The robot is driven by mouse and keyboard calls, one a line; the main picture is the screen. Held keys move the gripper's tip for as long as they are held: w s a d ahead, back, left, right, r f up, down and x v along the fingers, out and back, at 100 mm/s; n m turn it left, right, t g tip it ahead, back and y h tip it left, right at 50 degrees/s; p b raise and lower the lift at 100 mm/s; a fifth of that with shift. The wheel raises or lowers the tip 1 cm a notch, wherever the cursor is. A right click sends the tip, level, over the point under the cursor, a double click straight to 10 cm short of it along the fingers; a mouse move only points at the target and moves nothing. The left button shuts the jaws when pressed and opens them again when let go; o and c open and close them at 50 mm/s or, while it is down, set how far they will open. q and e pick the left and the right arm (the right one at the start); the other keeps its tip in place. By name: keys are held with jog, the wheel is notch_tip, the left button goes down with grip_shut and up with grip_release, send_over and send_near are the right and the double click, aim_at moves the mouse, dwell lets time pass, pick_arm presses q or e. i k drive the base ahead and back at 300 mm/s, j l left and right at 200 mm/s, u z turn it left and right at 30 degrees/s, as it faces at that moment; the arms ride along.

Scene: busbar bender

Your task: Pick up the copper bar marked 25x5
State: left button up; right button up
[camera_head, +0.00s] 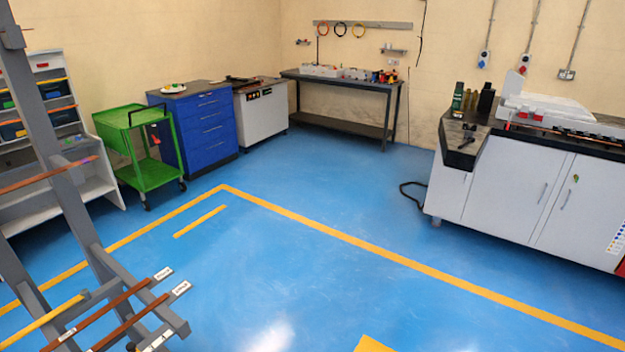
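A grey rack (70,205) stands at the left edge, with bars resting on its arms. Two reddish-brown copper bars lie on the low arms, an upper-left one (108,311) and a lower-right one (130,323). Each has a white tag by its right end, the first tag (163,273) and the second tag (181,288). The lettering is too small to read, so I cannot tell which bar is 25x5. A third white tag (155,340) sits lower on the rack. Another copper-coloured bar (45,178) lies higher up. Neither of my grippers is in view.
Behind are a green cart (150,175), a blue drawer cabinet (205,130) and a workbench (345,82). A white cabinet bench (520,195) stands at right. The blue floor (290,270) in the middle is clear.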

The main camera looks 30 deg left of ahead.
aim_at(77, 328)
jog(key=i+u, duration=0.35)
jog(key=i+l+u, duration=0.15)
jog(key=i+u, duration=0.25)
jog(key=i+l+u, duration=0.2)
jog(key=i+u, duration=0.3)
jog(key=u, duration=0.25)
jog(key=i+u, duration=0.1)
jog(key=u, duration=0.35)
jog(key=i+l+u, duration=0.1)
jog(key=u, duration=0.3)
jog(key=i+l+u, duration=0.1)
jog(key=u, duration=0.35)
jog(key=i+l+u, duration=0.1)
jog(key=u, duration=0.3)
jog(key=l+u, duration=0.15)
jog(key=u, duration=0.2)
jog(key=i+l+u, duration=0.1)
jog(key=u, duration=0.3)
jog(key=l+u, duration=0.2)
jog(key=u, duration=0.2)
jog(key=i+l+u, duration=0.1)
jog(key=l+u, duration=0.15)
jog(key=u, duration=0.15)
jog(key=l+u, duration=0.25)
jog(key=u, duration=0.2)
jog(key=l+u, duration=0.25)
jog(key=u, duration=0.15)
jog(key=l+u, duration=0.4)
jog(key=l, duration=0.15)
jog(key=i, duration=0.05)
